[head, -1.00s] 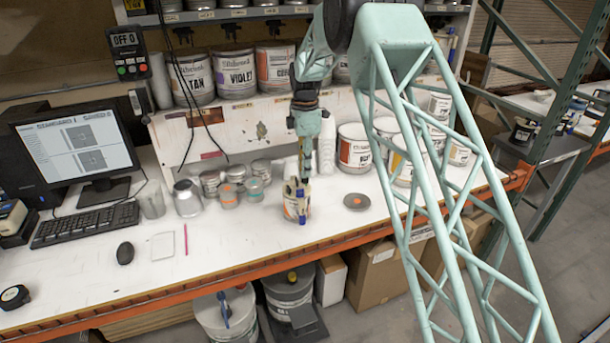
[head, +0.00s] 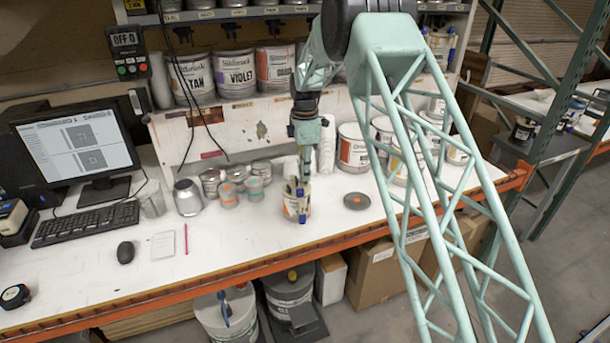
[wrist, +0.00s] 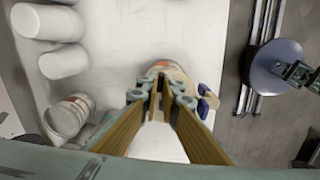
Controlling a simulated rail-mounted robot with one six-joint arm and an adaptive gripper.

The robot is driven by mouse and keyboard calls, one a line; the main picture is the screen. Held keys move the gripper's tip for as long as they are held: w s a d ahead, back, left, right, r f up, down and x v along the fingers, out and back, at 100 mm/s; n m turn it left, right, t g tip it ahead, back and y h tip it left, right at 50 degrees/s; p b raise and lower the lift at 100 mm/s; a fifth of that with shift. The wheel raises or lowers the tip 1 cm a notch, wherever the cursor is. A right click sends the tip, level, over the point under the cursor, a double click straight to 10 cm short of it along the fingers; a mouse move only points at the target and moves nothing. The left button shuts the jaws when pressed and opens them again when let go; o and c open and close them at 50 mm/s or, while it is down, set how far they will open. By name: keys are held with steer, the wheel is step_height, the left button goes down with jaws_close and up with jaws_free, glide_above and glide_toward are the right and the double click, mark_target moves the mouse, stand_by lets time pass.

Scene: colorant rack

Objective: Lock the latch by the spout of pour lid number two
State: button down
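A small can with an orange-marked label (head: 290,208) stands upright near the front of the white bench in the head view. Its pour lid carries blue latch parts; one blue part (head: 302,219) shows at its front side. In the wrist view the can (wrist: 170,70) is below and beyond my fingertips, with blue latch parts (wrist: 207,103) at its right. My gripper (head: 304,178) points down right over the can's lid. In the wrist view its fingertips (wrist: 160,84) are close together with nothing clearly held. Contact with a latch and the lid's number cannot be made out.
Larger paint cans (head: 353,148) stand behind on the right. The bench front is mostly clear; its orange edge (head: 250,274) is near.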

steer(key=shift+m, duration=0.6)
steer(key=m+b, duration=0.1)
steer(key=m, duration=0.2)
steer(key=shift+m, duration=0.4)
steer(key=m, duration=0.4)
steer(key=shift+b, duration=0.35)
steer(key=m, duration=0.7)
steer(key=shift+b, duration=0.3)
steer(key=c, duration=2.9)
jaws_free()
steer(key=shift+o, duration=0.2)
steer(key=shift+r, duration=0.1)
